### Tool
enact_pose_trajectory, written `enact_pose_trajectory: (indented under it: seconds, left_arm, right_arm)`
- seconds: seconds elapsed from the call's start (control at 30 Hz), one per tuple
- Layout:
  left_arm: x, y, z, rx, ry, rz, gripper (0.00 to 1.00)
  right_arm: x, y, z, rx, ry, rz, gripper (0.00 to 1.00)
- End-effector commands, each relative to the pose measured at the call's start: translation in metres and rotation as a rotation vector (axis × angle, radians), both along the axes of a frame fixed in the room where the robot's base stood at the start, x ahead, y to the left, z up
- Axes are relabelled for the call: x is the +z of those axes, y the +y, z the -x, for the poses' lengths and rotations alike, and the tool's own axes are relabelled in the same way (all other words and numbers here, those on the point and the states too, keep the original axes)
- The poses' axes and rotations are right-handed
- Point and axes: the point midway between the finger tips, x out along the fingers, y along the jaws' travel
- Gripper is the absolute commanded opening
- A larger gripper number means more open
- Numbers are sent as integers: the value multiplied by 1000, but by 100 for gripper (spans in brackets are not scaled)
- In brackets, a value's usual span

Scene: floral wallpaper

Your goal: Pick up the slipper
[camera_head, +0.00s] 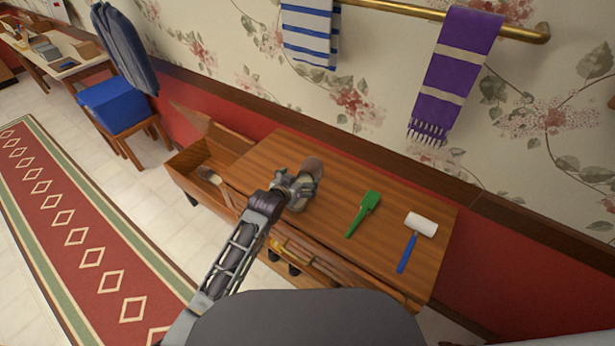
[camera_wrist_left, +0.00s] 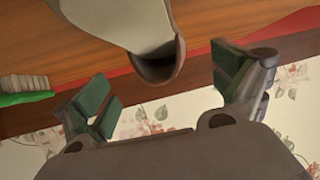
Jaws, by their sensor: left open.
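The slipper (camera_head: 312,168) lies on the wooden table (camera_head: 270,155), partly hidden behind my left gripper (camera_head: 291,186) in the head view. It has a brownish end and a paler part. In the left wrist view the slipper (camera_wrist_left: 155,45) comes in from the top, pale with a brown rim around its opening. My left gripper also shows there (camera_wrist_left: 165,95), with green-padded fingers spread wide. The slipper's end is between and slightly beyond the two fingers, with visible gaps on both sides. My right gripper is in neither view.
A green brush (camera_head: 364,212) and a white-headed roller with a blue handle (camera_head: 416,238) lie right of the slipper. An open wooden compartment (camera_head: 190,162) with a brush is at the table's left. A towel rail (camera_head: 450,18) hangs above.

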Motion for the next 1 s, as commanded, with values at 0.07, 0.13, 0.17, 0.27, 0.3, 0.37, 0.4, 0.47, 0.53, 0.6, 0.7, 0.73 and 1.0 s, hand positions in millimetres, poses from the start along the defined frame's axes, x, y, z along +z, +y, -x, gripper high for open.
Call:
enact_pose_trajectory:
  seconds: [0.07,0.13,0.17,0.27,0.3,0.37,0.4,0.47,0.53,0.6,0.7,0.73,1.0]
  left_arm:
    - [0,0,0,0,0,0,96]
    - [0,0,0,0,0,0,96]
    - [-1,0,-1,0,0,0,96]
    - [-2,-2,-4,0,0,0,96]
    - [-3,-2,-5,0,0,0,96]
    - [-5,-4,-8,0,0,0,96]
    - [-7,-5,-10,0,0,0,96]
    - [-9,-7,-13,0,0,0,96]
    - [-12,-9,-18,0,0,0,96]
    - [-15,-11,-22,0,0,0,96]
    - [-19,-14,-28,0,0,0,96]
    - [-20,-15,-30,0,0,0,96]
    - [-26,-20,-39,0,-1,0,96]
  right_arm:
    - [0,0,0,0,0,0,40]
    - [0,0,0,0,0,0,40]
    - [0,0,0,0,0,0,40]
    - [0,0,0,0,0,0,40]
    - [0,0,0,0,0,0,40]
    - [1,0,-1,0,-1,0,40]
    - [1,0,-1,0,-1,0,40]
    - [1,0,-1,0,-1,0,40]
    - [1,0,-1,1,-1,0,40]
    - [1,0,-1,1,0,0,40]
    - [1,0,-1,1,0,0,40]
    - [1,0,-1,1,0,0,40]
    - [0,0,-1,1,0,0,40]
